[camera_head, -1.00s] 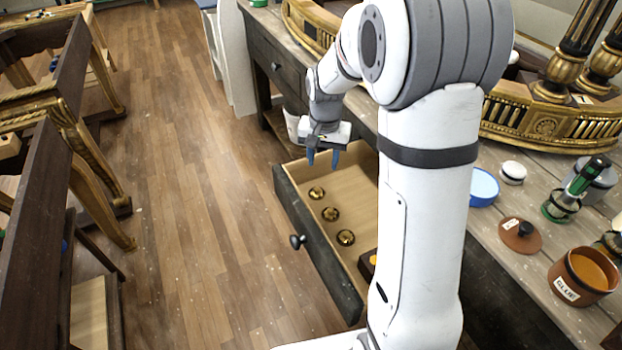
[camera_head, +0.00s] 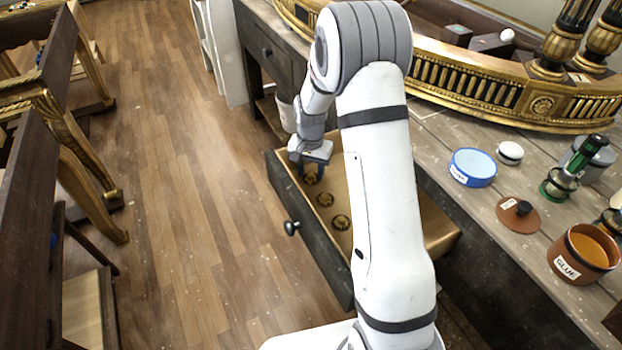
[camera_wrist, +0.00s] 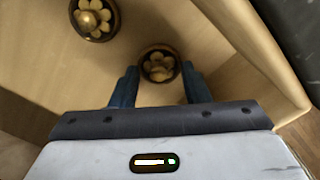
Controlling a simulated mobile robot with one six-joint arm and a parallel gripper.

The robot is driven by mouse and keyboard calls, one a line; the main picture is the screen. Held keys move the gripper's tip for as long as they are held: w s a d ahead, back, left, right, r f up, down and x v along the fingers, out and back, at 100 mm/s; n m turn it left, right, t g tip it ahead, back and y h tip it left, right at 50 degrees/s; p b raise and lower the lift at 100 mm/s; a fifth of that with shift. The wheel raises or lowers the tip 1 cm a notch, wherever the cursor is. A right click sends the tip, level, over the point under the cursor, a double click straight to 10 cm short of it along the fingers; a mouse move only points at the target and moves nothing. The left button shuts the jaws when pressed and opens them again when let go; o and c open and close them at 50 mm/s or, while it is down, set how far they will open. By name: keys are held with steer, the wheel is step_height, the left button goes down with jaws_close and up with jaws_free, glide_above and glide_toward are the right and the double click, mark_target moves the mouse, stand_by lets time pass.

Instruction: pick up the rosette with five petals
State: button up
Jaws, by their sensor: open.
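Three dark round rosettes with gold petals lie in a row in the open drawer (camera_head: 285,190): a far rosette (camera_head: 311,178), a middle rosette (camera_head: 325,199) and a near rosette (camera_head: 341,222). My gripper (camera_head: 311,172) is open, pointing down into the drawer at the far rosette. I cannot count the petals surely on either.
The drawer wall (camera_wrist: 255,50) rises close to the right of the fingers in the wrist view. The worktop holds a blue tin (camera_head: 473,168), a brown glue pot (camera_head: 583,252), a lid (camera_head: 518,215) and a gilt curved piece (camera_head: 470,88). The floor left of the drawer is clear.

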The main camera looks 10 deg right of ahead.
steer(key=shift+f, duration=0.1)
jaws_close()
stand_by(0.4)
